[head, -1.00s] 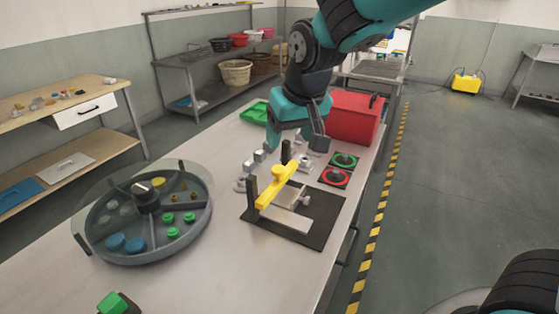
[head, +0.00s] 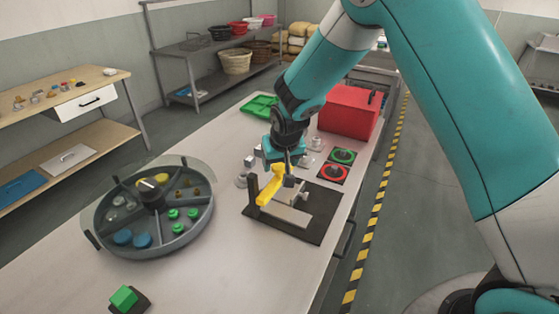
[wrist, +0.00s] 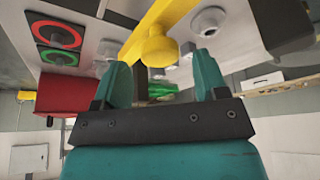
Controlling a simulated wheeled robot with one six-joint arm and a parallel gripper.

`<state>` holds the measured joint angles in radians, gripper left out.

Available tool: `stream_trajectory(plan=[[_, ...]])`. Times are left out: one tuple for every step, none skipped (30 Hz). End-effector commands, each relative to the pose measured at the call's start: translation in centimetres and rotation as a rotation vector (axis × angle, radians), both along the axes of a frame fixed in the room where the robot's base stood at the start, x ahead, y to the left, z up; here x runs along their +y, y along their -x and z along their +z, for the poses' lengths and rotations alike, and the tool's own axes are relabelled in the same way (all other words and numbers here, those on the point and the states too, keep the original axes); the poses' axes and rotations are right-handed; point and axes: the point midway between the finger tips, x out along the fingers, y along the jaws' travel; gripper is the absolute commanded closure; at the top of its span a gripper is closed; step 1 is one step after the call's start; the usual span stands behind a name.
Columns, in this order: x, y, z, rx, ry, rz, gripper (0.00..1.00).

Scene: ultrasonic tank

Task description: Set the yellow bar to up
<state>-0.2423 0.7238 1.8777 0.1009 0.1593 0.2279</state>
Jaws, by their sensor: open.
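The yellow bar (head: 270,188) belongs to a fixture on a black base plate (head: 318,228) on the long table. It lies low over the plate, beside a black post (head: 252,186) at its near end; its exact tilt is hard to tell. My gripper (head: 288,178) is over its far end and hides that end in the head view. In the wrist view the yellow bar (wrist: 162,14) ends in a rounded yellow knob (wrist: 155,46). The knob is just ahead of and between the open fingertips of my gripper (wrist: 163,70). I cannot tell whether they touch it.
A round divided tray (head: 150,212) with small parts stands at left. Red and green ringed dials (head: 334,173) and a red box (head: 350,112) are behind the plate at right. A green block (head: 123,297) lies at the near edge. The table front is mostly clear.

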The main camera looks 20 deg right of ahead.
Motion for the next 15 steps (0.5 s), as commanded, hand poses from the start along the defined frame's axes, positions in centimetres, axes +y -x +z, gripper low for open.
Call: stream_trajectory(plan=[[0.0, -0.2, -0.5, 0.001, 0.000, 0.000, 0.34], [0.0, -0.4, -0.8, 0.001, 0.000, 0.000, 0.34], [0.0, -0.5, -1.1, 0.001, 0.000, 0.000, 0.34], [0.0, -0.6, -1.3, 0.001, 0.000, 0.000, 0.34], [0.0, -0.6, -1.5, 0.001, 0.000, 0.001, 0.34], [0.0, -0.7, -1.7, 0.001, 0.000, 0.001, 0.34], [0.0, -0.7, -1.8, 0.000, 0.000, 0.001, 0.34], [0.0, -0.7, -1.8, 0.000, -0.001, 0.001, 0.34], [0.0, -0.8, -1.9, -0.001, -0.001, 0.001, 0.34], [0.0, -0.8, -1.9, -0.001, -0.001, 0.001, 0.34], [0.0, -0.8, -1.9, -0.001, -0.001, 0.001, 0.34], [0.0, -0.8, -1.9, -0.001, -0.001, 0.001, 0.34], [0.0, -0.8, -1.9, -0.001, -0.001, 0.001, 0.34], [0.0, -0.8, -1.9, -0.001, -0.001, 0.001, 0.34], [0.0, -0.8, -1.9, -0.001, -0.001, 0.001, 0.34]])
